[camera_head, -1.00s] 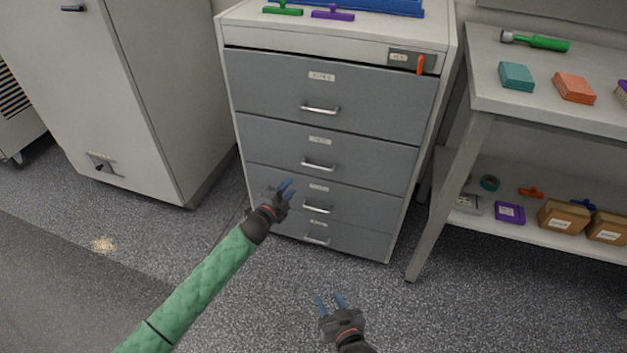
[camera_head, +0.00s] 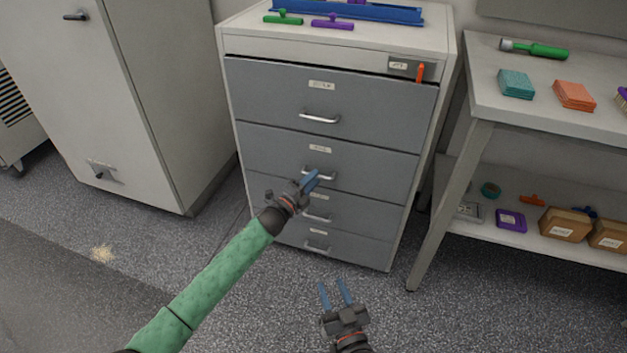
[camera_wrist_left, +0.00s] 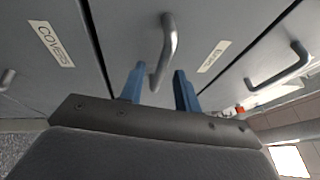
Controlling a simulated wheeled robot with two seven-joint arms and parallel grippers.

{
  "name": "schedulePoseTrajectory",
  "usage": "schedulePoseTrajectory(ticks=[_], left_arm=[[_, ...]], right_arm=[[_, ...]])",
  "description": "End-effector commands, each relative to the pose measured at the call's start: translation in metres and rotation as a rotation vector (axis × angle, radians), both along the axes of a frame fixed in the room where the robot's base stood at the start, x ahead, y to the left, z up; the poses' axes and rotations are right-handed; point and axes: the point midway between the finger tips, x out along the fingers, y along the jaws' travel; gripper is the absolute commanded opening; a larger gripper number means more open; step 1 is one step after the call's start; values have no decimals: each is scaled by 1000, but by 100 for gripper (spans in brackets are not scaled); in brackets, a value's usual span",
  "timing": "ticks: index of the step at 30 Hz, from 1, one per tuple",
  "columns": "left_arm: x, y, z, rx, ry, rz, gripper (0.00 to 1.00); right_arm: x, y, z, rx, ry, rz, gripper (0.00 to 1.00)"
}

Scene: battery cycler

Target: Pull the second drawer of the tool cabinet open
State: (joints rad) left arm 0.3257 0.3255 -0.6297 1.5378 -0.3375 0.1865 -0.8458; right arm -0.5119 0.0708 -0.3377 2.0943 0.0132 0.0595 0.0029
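The tool cabinet (camera_head: 228,130) stands ahead with several stacked grey drawers, all closed. The second drawer (camera_head: 270,150) from the top has a bar handle (camera_head: 329,177), partly hidden by my left gripper in the head view. My left gripper (camera_head: 311,179) is at this handle. In the left wrist view its blue fingers (camera_wrist_left: 160,88) are apart, with the handle (camera_wrist_left: 168,45) showing between and just beyond them; I cannot tell whether they touch it. My right gripper (camera_head: 335,292) is open and empty, low in front of the cabinet, over the floor.
A workbench (camera_head: 545,110) with sponges on top and boxes on its lower shelf stands at the right. A tall cabinet (camera_head: 165,90) stands at the left. An orange lever (camera_head: 420,72) is on the tool cabinet's upper right.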

Motion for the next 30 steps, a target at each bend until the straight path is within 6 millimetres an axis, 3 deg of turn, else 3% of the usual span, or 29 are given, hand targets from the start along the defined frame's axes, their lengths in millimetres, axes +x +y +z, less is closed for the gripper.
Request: schedulePoseTrajectory(ticks=[12, 17, 30], left_arm=[[6, -5, 1, 0, 1, 0, 32], [6, -5, 1, 0, 1, 0, 1], [1, -3, 1, 0, 1, 0, 0]], right_arm=[[0, 0, 6, 5, -18, -1, 36], [0, 0, 5, 4, -16, -1, 36], [1, 0, -2, -3, 16, 2, 36]])
